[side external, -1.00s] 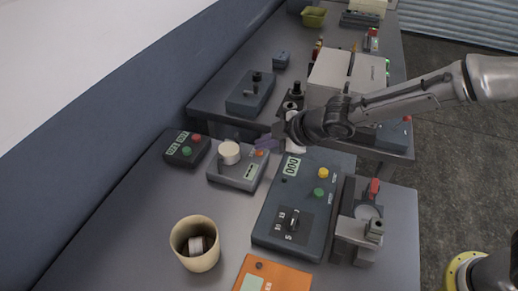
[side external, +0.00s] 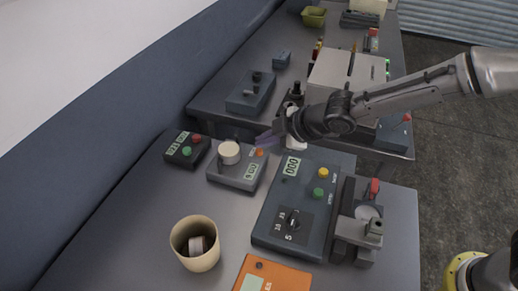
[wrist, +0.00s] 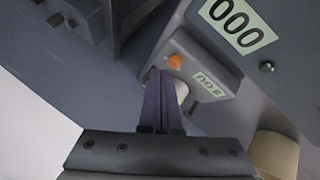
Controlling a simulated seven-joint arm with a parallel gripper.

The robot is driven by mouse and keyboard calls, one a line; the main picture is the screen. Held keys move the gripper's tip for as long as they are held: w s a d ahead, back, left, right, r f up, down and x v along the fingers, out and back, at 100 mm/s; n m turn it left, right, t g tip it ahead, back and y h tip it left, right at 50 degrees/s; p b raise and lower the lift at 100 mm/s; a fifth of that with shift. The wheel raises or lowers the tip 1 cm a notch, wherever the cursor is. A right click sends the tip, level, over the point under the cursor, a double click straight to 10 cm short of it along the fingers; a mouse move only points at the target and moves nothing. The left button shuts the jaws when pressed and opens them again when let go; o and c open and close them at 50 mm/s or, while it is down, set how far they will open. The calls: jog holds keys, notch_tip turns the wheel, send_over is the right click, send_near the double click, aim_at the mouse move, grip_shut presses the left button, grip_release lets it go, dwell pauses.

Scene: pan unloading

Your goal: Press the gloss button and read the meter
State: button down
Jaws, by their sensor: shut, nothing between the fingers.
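The small grey meter (side external: 224,177) sits on the bench with a round white piece (side external: 229,152) on its top. Its orange button (side external: 260,152) and its small lit display (side external: 251,171) face up. The button also shows in the wrist view (wrist: 175,62), beside the upside-down display (wrist: 208,85), whose digits are too small to read surely. My gripper (side external: 262,138) is shut and empty, its purple fingertips just behind the button. In the wrist view the fingertips (wrist: 159,72) lie close to the button and apart from it in the picture; their height above the meter is unclear.
A large dark box (side external: 262,222) with a dial, a display of zeros and coloured buttons stands right of the meter. A dark two-display box (side external: 182,157) stands left. A beige cup (side external: 195,262) stands in front. A light box (side external: 335,72) is behind my gripper.

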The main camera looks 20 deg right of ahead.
aim_at(264, 156)
jog(key=shift+r, duration=0.2)
jog(key=shift+r, duration=2.5)
